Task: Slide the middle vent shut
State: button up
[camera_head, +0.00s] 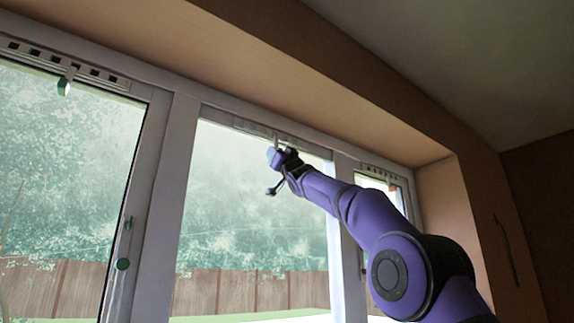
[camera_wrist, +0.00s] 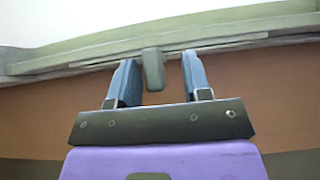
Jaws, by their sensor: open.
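The middle vent (camera_head: 243,125) is a pale strip along the top of the middle window frame. My gripper (camera_head: 276,150) is raised to it and hides part of it; whether its slots are open cannot be told. In the wrist view, the vent strip (camera_wrist: 80,60) runs across the top. A grey-green tab (camera_wrist: 153,70) hangs from it between the two blue fingers of my gripper (camera_wrist: 160,60). The fingers are apart. The tab is close to the left finger, with a clear gap to the right one; whether it touches the left finger cannot be told.
A right vent (camera_head: 377,172) also shows slots, with an orange tab (camera_head: 391,188). The window recess ceiling (camera_head: 290,85) is close above my arm.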

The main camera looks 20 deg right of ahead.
jog(key=v, duration=1)
jog(key=shift+s+f, duration=0.1)
jog(key=shift+f, duration=0.05)
dwell(0.6)
